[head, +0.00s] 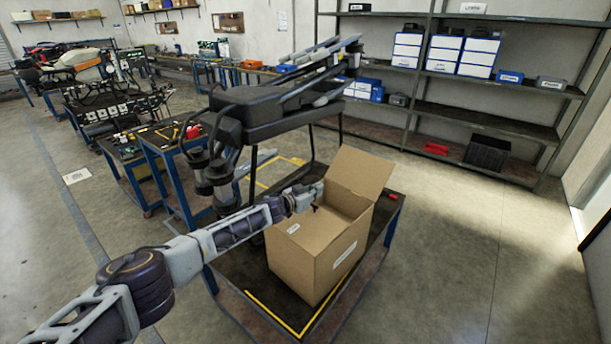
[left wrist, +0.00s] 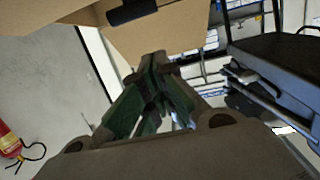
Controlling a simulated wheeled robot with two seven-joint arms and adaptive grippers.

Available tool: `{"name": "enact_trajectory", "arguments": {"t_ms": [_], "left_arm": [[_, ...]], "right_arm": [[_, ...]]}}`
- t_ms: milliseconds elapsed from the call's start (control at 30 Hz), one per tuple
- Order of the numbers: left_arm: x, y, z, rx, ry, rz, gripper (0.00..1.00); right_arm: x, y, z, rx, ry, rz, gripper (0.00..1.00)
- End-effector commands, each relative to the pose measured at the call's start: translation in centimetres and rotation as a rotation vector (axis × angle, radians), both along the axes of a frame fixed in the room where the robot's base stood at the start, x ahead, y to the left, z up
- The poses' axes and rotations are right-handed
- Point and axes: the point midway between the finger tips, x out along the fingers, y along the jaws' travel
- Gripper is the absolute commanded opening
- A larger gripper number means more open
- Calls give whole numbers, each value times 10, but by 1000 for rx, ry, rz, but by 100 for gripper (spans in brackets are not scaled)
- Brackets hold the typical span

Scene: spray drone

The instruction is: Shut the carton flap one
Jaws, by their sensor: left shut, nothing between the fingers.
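A brown cardboard carton (head: 315,255) stands on a dark work cart with its top at least partly open. One carton flap (head: 360,172) stands up and leans outward at the far side. My left gripper (head: 317,190) is over the carton's left rim, close to the upright flap; whether it touches is unclear. In the left wrist view, my left gripper's fingers (left wrist: 153,65) are together and empty, with brown cardboard (left wrist: 165,35) just beyond them. The other flaps are hard to make out. My right gripper is in neither view.
A black spray drone (head: 275,112) stands behind the carton, close to my left arm. The cart (head: 232,300) has yellow edge tape and bare room in front. Shelves (head: 490,125) line the back wall. A fire extinguisher (left wrist: 8,140) shows in the left wrist view.

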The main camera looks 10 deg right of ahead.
Motion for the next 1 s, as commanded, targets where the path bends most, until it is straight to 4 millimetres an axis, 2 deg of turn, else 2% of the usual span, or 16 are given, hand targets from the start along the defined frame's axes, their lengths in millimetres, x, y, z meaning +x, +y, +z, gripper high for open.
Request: {"name": "enact_trajectory", "arguments": {"t_ms": [167,1000], "left_arm": [[-1,0,9,1,-1,1,0],[-19,22,43,1,-1,1,0]], "right_arm": [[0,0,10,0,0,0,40],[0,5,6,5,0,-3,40]]}}
